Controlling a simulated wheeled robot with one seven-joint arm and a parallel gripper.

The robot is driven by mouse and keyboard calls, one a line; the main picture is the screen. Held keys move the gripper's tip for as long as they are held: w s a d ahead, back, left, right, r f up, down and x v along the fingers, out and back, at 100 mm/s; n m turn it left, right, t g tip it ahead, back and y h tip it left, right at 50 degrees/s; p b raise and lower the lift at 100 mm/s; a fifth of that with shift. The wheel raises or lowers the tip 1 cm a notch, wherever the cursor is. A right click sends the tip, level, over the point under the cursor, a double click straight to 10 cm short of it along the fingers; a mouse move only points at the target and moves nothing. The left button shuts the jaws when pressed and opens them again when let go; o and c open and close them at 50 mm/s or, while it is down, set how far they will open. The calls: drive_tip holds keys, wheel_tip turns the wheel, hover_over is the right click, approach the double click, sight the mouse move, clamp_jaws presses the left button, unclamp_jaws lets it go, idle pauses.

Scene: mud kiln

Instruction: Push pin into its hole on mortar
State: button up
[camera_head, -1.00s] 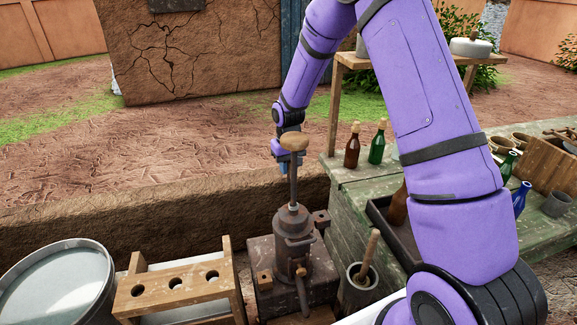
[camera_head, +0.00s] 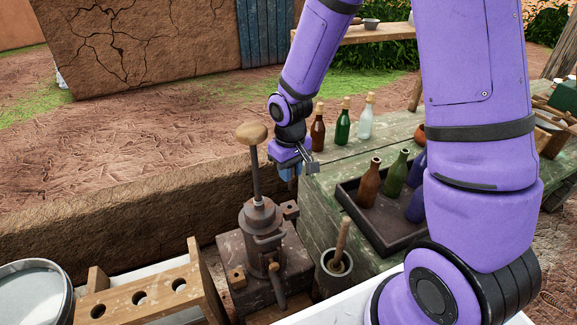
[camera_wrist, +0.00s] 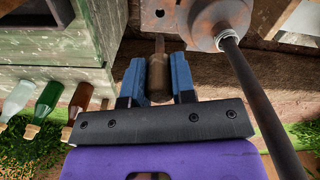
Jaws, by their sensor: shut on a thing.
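The mortar (camera_head: 258,217) is a dark, rusty metal cylinder on a square base, with a tall rod topped by a wooden knob (camera_head: 251,133). My gripper (camera_head: 290,174) is right of the rod and above that block. In the wrist view, its blue fingers (camera_wrist: 158,78) are shut on a brown cylindrical pin (camera_wrist: 158,72), whose narrower end points toward the mortar's base. A small round hole (camera_wrist: 160,13) shows beyond that end; I cannot tell whether they touch.
A wooden rack with holes (camera_head: 140,283) stands left of the mortar. A small bowl with a pestle (camera_head: 334,270) is close on its right. A green table (camera_head: 320,190) beyond carries bottles and a dark tray (camera_head: 390,236). A mud wall (camera_head: 130,230) runs behind.

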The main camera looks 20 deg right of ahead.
sight(290, 186)
drive_tip(key=shift+f, duration=2.9)
drive_tip(key=shift+f, duration=2.85)
drive_tip(key=o, duration=0.9)
drive_tip(key=shift+r, duration=0.1)
wheel_tip(290, 186, up, 11)
drive_tip(key=shift+f, duration=0.2)
drive_tip(key=shift+r, duration=0.1)
